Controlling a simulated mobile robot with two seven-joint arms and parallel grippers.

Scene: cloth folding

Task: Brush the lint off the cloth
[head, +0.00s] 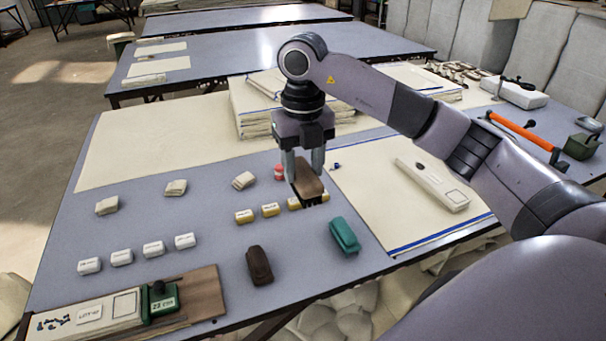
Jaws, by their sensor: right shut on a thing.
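My right gripper (304,170) is shut on a brown brush (309,182) with dark bristles pointing down. It holds the brush over the table, just left of a cream cloth with blue edge stripes (375,205). The bristles are near a row of small yellow blocks and partly hide it; I cannot tell whether they touch anything. A second, plain cream cloth (125,140) lies flat at the left. I cannot make out lint on either cloth. My left gripper is not in view.
A white device (432,184) lies on the striped cloth. A teal object (344,235) and a dark brown object (259,265) lie in front. White blocks (153,248) stand at left. Stacked cloths (255,120) rise behind the gripper. An orange-handled tool (520,131) lies at far right.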

